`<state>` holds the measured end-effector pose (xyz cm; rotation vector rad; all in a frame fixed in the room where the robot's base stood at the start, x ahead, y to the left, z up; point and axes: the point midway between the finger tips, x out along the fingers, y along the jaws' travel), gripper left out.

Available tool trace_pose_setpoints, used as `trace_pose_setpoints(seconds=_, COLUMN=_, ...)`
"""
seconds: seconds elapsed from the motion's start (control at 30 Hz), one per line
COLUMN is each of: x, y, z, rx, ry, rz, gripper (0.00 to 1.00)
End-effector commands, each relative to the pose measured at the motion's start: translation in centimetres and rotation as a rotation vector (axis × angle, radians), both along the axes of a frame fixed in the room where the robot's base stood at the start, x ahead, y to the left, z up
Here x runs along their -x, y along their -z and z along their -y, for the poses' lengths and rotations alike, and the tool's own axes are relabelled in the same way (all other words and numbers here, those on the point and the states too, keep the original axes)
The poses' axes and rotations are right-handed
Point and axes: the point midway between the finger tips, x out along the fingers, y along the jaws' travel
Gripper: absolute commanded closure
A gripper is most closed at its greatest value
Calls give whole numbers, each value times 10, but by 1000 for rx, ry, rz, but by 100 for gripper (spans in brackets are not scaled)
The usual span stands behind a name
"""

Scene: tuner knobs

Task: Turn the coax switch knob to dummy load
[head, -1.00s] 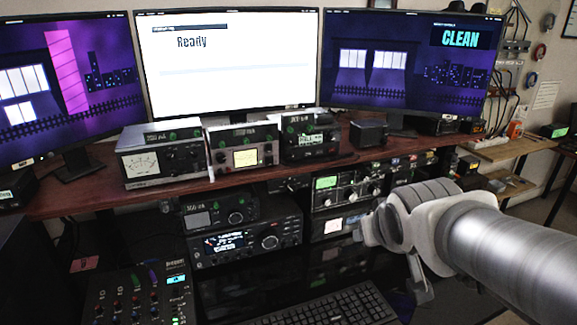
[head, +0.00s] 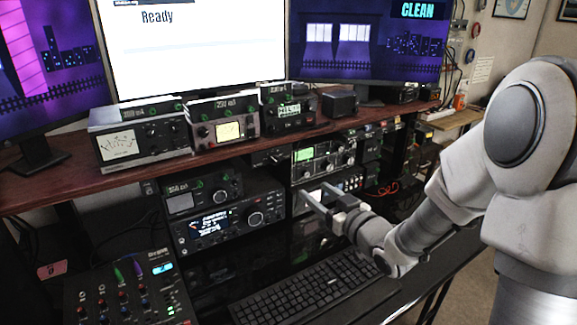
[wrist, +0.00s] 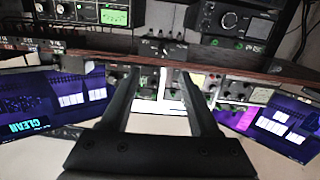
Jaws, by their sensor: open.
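My gripper (head: 318,195) is open and empty, in front of the lower radio stack. In the wrist view its two fingers (wrist: 159,72) are spread apart, and the scene appears upside down. A small dark box (head: 270,157) with a knob sits under the shelf edge and may be the coax switch. It also shows in the wrist view (wrist: 163,48), just beyond the fingertips in the picture. Its labels and the knob's pointing are too small to read. The gripper appears apart from it.
A wooden shelf (head: 60,192) carries several meter boxes, including one with a lit yellow meter (head: 226,130). Below are a large radio (head: 228,222), a rack with a green display (head: 322,160), a mixer (head: 125,292) and a keyboard (head: 306,286). Monitors stand behind.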

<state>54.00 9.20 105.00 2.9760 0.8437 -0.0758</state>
Motion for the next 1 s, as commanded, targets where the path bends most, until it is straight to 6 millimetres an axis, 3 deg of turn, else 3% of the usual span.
trace_pose_setpoints(seconds=0.2, x=0, y=5, z=-8, rx=-61, ry=-43, rz=33, gripper=38)
trace_pose_setpoints(seconds=0.37, x=-14, y=4, z=-18, rx=-62, ry=-45, rz=34, gripper=38)
trace_pose_setpoints(seconds=1.0, x=-118, y=4, z=-89, rx=-60, ry=-43, rz=33, gripper=38)
